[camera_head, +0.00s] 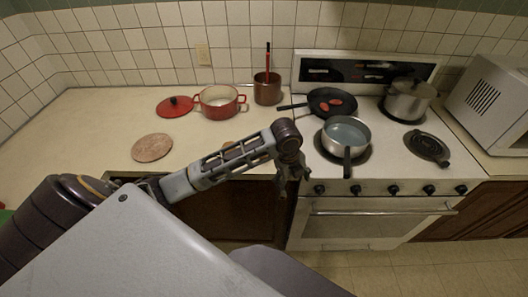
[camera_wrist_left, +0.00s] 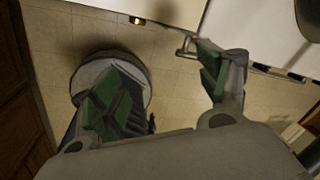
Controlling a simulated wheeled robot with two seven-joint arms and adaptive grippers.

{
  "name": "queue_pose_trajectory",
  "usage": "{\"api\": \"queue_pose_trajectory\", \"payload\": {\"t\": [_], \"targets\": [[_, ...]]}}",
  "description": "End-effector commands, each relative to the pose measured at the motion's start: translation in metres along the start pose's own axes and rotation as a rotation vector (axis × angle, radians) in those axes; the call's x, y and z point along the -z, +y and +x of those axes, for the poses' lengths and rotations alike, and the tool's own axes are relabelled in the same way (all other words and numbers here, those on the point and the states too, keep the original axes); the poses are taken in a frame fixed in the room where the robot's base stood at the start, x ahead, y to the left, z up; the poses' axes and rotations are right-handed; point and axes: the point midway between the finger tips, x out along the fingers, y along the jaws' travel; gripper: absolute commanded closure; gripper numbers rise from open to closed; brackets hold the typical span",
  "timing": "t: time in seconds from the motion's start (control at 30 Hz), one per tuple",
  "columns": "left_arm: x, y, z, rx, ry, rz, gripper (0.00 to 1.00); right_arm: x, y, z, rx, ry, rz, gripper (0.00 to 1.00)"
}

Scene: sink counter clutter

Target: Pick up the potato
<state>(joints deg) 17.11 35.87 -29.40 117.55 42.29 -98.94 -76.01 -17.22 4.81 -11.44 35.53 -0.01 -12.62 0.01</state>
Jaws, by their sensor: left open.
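My left gripper (camera_head: 291,188) hangs in front of the counter edge, just left of the oven front, pointing down. In the left wrist view its two green-padded fingers (camera_wrist_left: 163,90) are spread apart with nothing between them, above the floor. A small brownish thing (camera_head: 228,145) on the counter shows just behind my left forearm, mostly hidden by it. It may be the potato, but I cannot tell for sure. No other potato is clear in either view. My right gripper is in neither view.
On the counter are a round brown board (camera_head: 152,147), a red pot (camera_head: 219,101), a red lid (camera_head: 175,106) and a copper-brown pot (camera_head: 267,88). The stove holds a black pan (camera_head: 322,97), a saucepan (camera_head: 345,135) and a lidded pot (camera_head: 408,100). A microwave (camera_head: 490,100) stands right.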

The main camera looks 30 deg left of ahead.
Motion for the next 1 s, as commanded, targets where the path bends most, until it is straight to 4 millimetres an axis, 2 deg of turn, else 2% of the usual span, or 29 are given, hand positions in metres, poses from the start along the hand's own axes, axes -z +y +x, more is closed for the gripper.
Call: {"api": "queue_pose_trajectory", "payload": {"t": [0.57, 1.0], "targets": [[-0.082, -0.019, -0.052, -0.118, -0.025, 0.438, 0.24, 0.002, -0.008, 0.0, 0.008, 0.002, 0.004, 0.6], [-0.15, -0.022, -0.114, -0.184, 0.003, 0.697, 0.24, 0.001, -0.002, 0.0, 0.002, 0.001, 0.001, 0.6]]}}
